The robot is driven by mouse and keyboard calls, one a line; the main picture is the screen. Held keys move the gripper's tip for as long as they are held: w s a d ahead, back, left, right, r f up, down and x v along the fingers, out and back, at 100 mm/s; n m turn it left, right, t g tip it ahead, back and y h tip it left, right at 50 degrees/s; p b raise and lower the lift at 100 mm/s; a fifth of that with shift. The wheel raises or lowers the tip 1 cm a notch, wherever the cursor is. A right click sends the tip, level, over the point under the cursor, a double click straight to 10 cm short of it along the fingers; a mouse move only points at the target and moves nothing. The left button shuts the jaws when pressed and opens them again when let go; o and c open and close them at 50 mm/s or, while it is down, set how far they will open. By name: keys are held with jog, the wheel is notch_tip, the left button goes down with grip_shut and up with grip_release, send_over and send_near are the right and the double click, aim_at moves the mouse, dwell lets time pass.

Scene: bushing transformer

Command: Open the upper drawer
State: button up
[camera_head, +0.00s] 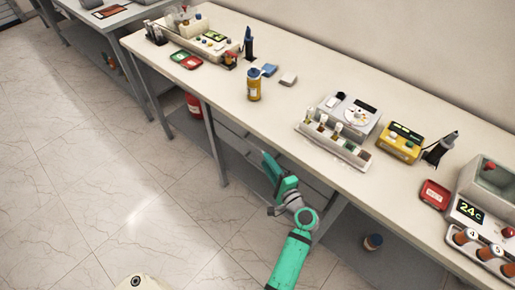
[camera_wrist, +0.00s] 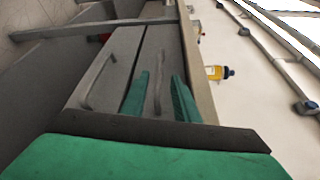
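In the wrist view, which is turned on its side, two grey drawer fronts sit under the tabletop. The upper drawer (camera_wrist: 164,45) is the one beside the table edge, and it looks shut. Its bar handle (camera_wrist: 158,82) lies between the two green fingers of my gripper (camera_wrist: 158,96). The fingers are apart, with a gap on each side of the handle. The lower drawer (camera_wrist: 112,62) has its own handle (camera_wrist: 88,85), left of the fingers. In the head view my gripper (camera_head: 272,178) is in front of the drawers (camera_head: 236,132), partly hiding them; contact cannot be told.
The long table (camera_head: 280,105) overhangs the drawers. A yellow bottle (camera_head: 254,86) stands near its edge, and a vial rack (camera_head: 332,146) is above my arm. A table leg (camera_head: 215,145) is left of the drawers. The floor (camera_head: 130,180) in front is clear.

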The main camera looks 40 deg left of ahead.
aim_at(257, 147)
jog(key=x, duration=0.8)
jog(key=shift+w+a+f, duration=0.1)
jog(key=shift+w+a, duration=0.05)
jog(key=shift+a, duration=0.15)
